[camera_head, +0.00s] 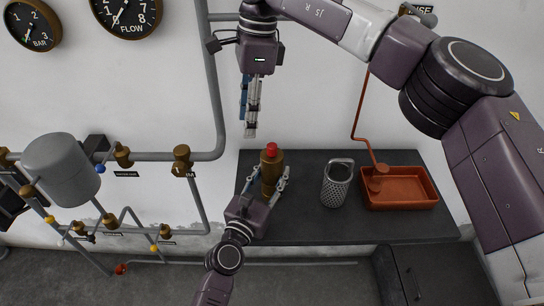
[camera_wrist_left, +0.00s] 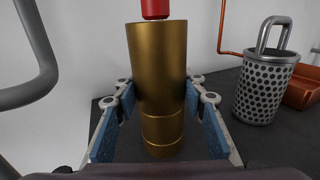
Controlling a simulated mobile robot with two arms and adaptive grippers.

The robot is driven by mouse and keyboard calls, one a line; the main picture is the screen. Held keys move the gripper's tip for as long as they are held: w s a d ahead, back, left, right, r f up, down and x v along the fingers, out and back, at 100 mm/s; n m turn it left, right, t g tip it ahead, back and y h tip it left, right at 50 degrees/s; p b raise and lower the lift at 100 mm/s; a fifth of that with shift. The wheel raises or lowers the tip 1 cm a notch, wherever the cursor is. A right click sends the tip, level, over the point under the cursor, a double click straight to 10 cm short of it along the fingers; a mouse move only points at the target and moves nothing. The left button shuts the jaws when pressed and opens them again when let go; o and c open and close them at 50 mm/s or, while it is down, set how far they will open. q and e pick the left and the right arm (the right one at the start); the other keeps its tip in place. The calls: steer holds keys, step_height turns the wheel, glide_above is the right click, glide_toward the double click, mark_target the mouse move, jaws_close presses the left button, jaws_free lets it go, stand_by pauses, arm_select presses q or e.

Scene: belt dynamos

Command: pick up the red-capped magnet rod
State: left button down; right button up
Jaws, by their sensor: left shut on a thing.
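The red-capped magnet rod (camera_head: 270,172) is a brass cylinder with a red cap, upright over the left part of the dark bench in the head view. In the left wrist view its brass body (camera_wrist_left: 158,70) stands in the middle, the red cap cut off by the top edge. My left gripper (camera_head: 268,182) has its blue-padded fingers on both sides of the brass body, shut on it. I cannot tell whether its base touches the bench. My right gripper (camera_head: 249,132) points down above and left of the rod, near the wall, seen edge-on; its opening is unclear.
A perforated metal basket (camera_head: 336,186) with a handle stands right of the rod on the dark bench (camera_head: 300,228). An orange tray (camera_head: 405,206) lies farther right. Grey pipes (camera_head: 218,100) and a grey tank (camera_head: 62,168) are at the left. Bench between rod and basket is clear.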

step_height(320, 180, up, 4)
steer(key=h, duration=0.2)
glide_above(272, 145)
steer(key=f, duration=0.1)
steer(key=shift+m+t, duration=0.3)
steer(key=shift+t, duration=0.1)
step_height(272, 145, down, 11)
steer(key=shift+f, duration=0.1)
jaws_close()
